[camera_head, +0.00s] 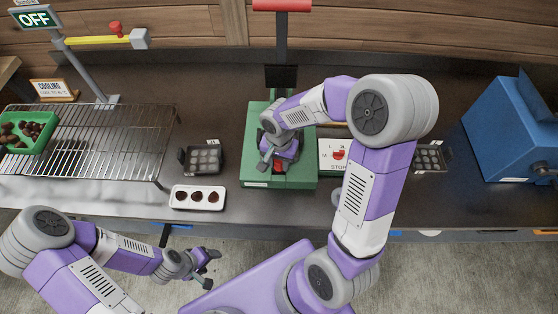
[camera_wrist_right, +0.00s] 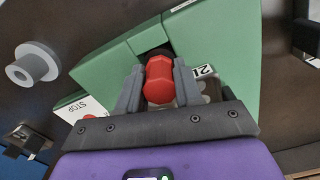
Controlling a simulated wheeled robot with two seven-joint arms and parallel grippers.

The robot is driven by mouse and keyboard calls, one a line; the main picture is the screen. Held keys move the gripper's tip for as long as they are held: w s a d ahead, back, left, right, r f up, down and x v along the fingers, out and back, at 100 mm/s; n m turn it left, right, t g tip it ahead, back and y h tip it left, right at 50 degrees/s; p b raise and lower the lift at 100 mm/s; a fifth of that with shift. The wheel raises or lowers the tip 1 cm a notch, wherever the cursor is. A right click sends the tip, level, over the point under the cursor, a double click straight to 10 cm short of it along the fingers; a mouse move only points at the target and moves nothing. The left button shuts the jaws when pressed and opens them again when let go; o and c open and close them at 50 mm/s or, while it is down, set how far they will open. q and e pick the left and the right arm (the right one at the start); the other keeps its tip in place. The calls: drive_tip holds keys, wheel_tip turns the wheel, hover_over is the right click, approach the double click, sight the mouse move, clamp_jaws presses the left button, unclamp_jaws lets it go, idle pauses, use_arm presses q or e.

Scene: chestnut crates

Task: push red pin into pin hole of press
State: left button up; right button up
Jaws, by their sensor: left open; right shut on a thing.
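The green press (camera_head: 250,160) stands at the middle of the counter, with a dark upright and a red bar (camera_head: 282,5) at its top. My right gripper (camera_head: 277,160) is low at the front of the press. In the right wrist view my right gripper (camera_wrist_right: 157,82) is shut on the red pin (camera_wrist_right: 160,85), a finger on each side. Beyond the pin is a dark opening in the green body (camera_wrist_right: 110,65); how deep the pin sits in it is hidden. My left gripper (camera_head: 210,262) is open and empty, in front of the counter.
A white tray (camera_head: 197,208) with brown pieces and a dark mold (camera_head: 182,158) lie left of the press. A STOP sign (camera_head: 327,148) and another mold (camera_head: 444,158) are right. A wire rack (camera_head: 110,140) and blue machine (camera_head: 500,130) stand at the sides.

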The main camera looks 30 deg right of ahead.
drive_tip(key=shift+f+b, duration=0.3)
drive_tip(key=shift+f, duration=0.1)
drive_tip(key=o, duration=1.2)
drive_tip(key=shift+c, duration=0.2)
drive_tip(key=shift+r+p, duration=1.05)
drive_tip(key=shift+r, duration=2.8)
